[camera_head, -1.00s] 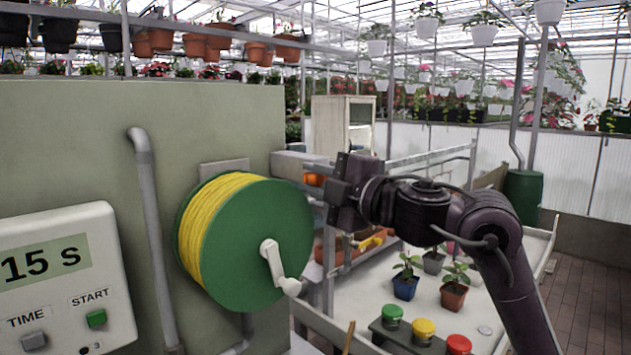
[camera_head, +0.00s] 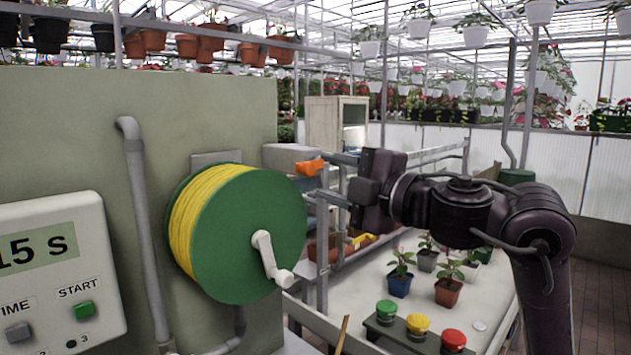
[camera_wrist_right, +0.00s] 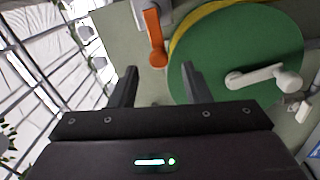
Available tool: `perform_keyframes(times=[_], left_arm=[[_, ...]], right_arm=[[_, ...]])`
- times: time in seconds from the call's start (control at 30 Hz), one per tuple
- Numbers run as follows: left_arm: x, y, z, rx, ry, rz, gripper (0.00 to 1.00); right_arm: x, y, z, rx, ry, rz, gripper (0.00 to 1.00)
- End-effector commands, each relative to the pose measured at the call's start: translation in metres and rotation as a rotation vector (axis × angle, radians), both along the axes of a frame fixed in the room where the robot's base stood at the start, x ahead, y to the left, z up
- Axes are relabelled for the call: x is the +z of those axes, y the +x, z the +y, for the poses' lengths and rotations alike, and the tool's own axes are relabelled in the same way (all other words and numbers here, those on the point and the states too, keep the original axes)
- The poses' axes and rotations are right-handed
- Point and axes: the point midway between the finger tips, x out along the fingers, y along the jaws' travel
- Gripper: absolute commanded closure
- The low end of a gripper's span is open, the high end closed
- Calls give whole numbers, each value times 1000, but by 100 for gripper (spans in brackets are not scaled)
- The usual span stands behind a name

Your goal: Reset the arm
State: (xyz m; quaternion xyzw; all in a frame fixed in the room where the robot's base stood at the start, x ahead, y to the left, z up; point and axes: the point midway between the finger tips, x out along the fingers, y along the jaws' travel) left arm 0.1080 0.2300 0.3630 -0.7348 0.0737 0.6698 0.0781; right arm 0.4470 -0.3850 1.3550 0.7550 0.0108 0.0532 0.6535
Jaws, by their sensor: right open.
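My right gripper (camera_head: 332,180) is open and empty in the head view, level and pointing left towards the hose reel (camera_head: 250,235). Its two fingers also show in the right wrist view (camera_wrist_right: 158,85), spread apart with nothing between them. An orange lever (camera_head: 310,167) is just beyond the fingertips in the head view. The lever also shows in the right wrist view (camera_wrist_right: 154,38), ahead of the fingers and apart from them. My right arm (camera_head: 465,205) reaches in from the right over the bench. My left gripper is not in view.
A white crank (camera_head: 268,258) sticks out from the green reel. A timer panel (camera_head: 55,270) is on the wall at left. Below my arm, the bench (camera_head: 350,285) holds potted plants (camera_head: 447,290) and green, yellow and red buttons (camera_head: 418,324). A pipe (camera_head: 140,220) runs down the wall.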

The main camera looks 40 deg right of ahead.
Motion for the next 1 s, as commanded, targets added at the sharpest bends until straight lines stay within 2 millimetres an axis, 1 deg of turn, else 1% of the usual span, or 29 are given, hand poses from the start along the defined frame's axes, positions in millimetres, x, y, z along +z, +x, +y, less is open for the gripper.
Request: perform_keyframes(times=[0.03, 0.1, 0.2, 0.77, 0.87, 1.0], left_arm=[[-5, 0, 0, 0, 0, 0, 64], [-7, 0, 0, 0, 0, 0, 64], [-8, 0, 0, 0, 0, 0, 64], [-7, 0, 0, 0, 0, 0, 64], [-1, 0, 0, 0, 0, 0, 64], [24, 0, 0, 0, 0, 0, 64]], right_arm=[[-2, -7, 0, 1, -3, -4, 57], [-2, -15, -1, 1, -2, -2, 57], [-2, -20, -2, 1, -1, -1, 57], [-1, -22, -2, 1, 0, 0, 57], [6, -22, -2, 1, -1, 0, 57], [30, -22, -2, 1, 0, 0, 57]])
